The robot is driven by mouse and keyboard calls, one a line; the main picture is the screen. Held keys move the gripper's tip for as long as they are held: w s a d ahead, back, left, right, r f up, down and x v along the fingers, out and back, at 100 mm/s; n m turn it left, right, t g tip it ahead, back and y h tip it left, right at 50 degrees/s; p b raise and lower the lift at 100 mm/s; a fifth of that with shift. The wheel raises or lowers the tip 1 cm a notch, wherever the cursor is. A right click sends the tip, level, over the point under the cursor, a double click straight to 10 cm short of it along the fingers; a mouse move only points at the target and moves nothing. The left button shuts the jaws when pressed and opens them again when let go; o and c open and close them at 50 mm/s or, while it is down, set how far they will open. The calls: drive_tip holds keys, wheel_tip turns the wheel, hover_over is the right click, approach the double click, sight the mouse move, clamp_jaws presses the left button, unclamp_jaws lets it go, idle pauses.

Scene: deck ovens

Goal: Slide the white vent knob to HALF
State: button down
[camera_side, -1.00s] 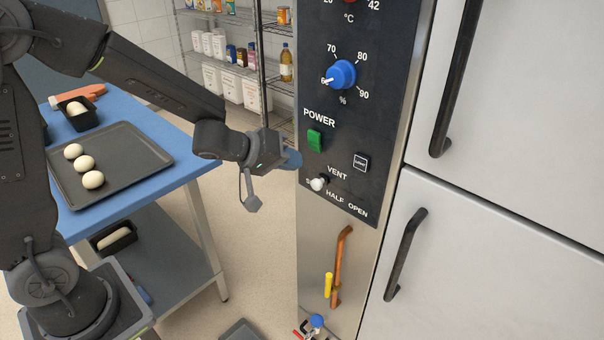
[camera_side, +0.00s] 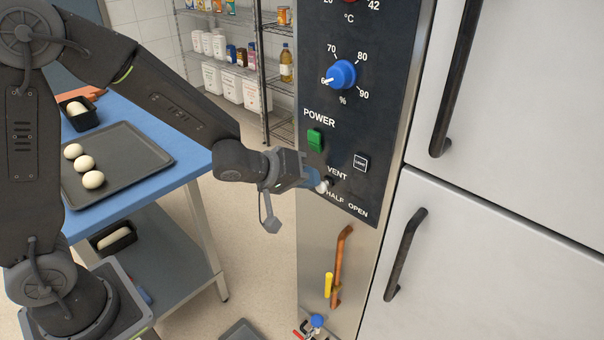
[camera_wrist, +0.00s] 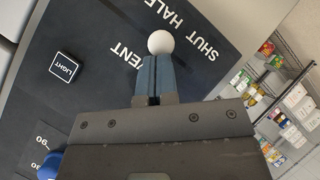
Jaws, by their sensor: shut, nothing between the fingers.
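The white vent knob (camera_side: 322,187) is a small round ball on the dark control panel, just below the VENT label and left of the HALF label (camera_side: 335,197). My gripper (camera_side: 317,178) is at the panel, its blue fingers right at the knob and partly covering that spot. In the wrist view the shut blue fingers (camera_wrist: 155,75) point at the knob (camera_wrist: 160,42), their tips touching or nearly touching it. The knob is near the upside-down SHUT label (camera_wrist: 203,47). The fingers hold nothing. The slot is mostly hidden, so its exact setting is unclear.
The green power switch (camera_side: 315,140) and the LIGHT button (camera_side: 361,163) sit close by on the panel. A copper-coloured handle (camera_side: 341,265) is below. A blue table (camera_side: 180,135) with a dough tray (camera_side: 140,148) stands left.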

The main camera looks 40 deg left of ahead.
drive_tip(key=shift+d, duration=0.7)
